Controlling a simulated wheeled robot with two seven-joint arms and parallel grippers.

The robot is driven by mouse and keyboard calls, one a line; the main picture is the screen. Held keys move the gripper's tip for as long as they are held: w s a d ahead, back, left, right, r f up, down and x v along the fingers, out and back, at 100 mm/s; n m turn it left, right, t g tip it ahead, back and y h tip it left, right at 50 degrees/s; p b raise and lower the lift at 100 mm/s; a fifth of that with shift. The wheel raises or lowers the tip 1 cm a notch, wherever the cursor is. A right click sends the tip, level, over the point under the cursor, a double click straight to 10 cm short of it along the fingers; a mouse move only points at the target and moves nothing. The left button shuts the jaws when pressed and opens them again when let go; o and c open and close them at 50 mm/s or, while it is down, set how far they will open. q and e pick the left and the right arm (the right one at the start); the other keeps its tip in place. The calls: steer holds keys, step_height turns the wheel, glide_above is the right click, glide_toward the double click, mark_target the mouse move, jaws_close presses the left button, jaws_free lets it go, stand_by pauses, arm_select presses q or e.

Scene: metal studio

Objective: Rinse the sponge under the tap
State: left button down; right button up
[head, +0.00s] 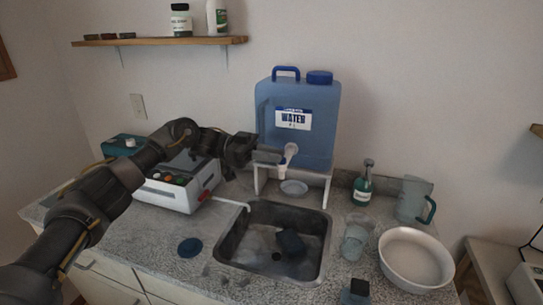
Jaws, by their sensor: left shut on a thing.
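A blue water container (270,110) with a "WATER" label stands on a white stand behind the sink. Its white tap (291,152) points down on the front. My left gripper (276,156) reaches in from the left and is shut at the tap; its fingertips meet the tap's upper part, and the exact grip is too small to see. A dark blue-grey block (290,242), which looks like the sponge, lies in the metal sink (240,246), near the drain. I cannot see water running.
A white device (165,196) stands under my left arm. A soap bottle (362,186), a clear jug (411,200), a clear cup (355,238) and a white bowl (440,254) stand right of the sink. A dark blue disc (190,247) lies left of it.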

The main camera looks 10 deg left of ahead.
arm_select(q)
steer(key=c, duration=1.5)
jaws_free()
